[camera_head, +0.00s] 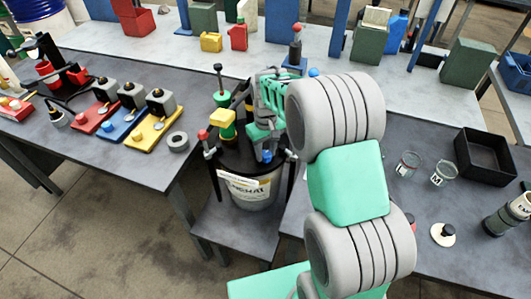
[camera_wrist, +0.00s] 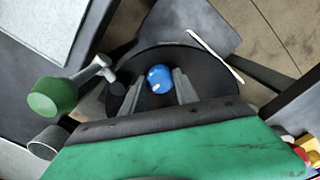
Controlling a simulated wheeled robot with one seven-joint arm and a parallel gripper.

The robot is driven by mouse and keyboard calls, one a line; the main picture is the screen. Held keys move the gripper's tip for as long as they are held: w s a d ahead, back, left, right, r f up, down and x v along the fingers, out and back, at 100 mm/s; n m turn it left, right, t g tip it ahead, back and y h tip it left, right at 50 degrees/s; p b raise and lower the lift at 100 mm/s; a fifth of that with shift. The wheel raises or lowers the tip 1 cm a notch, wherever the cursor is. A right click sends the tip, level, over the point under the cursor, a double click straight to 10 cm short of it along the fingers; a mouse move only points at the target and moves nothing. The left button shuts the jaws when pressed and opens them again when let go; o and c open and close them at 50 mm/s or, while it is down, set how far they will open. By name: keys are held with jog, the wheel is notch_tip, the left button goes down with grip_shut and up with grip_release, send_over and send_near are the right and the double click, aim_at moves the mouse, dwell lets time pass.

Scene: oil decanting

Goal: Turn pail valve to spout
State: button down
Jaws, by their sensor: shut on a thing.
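The pail (camera_head: 250,190), pale with a printed label and a black lid, stands on a low grey shelf between the two tables in the head view. A blue knob (camera_head: 267,156), which I take as the valve's, sits at the lid's near side. My gripper (camera_head: 265,147) reaches down over the lid and is shut on it. In the wrist view the blue knob (camera_wrist: 160,77) shows between the two grey fingers, with the dark lid (camera_wrist: 205,65) behind. Which way the valve points is hidden. I cannot make out the spout.
A pump-like fitting with a yellow block (camera_head: 222,118), a green knob (camera_head: 221,98) and a red knob (camera_head: 203,135) rises beside my gripper. The left table carries red, blue and yellow trays (camera_head: 158,137). The right table holds small jars (camera_head: 442,174) and a black bin (camera_head: 486,157).

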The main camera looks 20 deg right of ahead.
aim_at(266, 153)
jog(key=m+b, duration=0.1)
jog(key=m, duration=0.3)
jog(key=shift+m, duration=1.9)
jog(key=shift+r, duration=0.1)
jog(key=shift+w, duration=0.1)
jog(key=c, duration=0.9)
grip_release()
jog(key=shift+c, duration=0.2)
notch_tip(266, 153, up, 8)
jog(key=shift+f+b, duration=0.15)
jog(key=shift+b, duration=0.6)
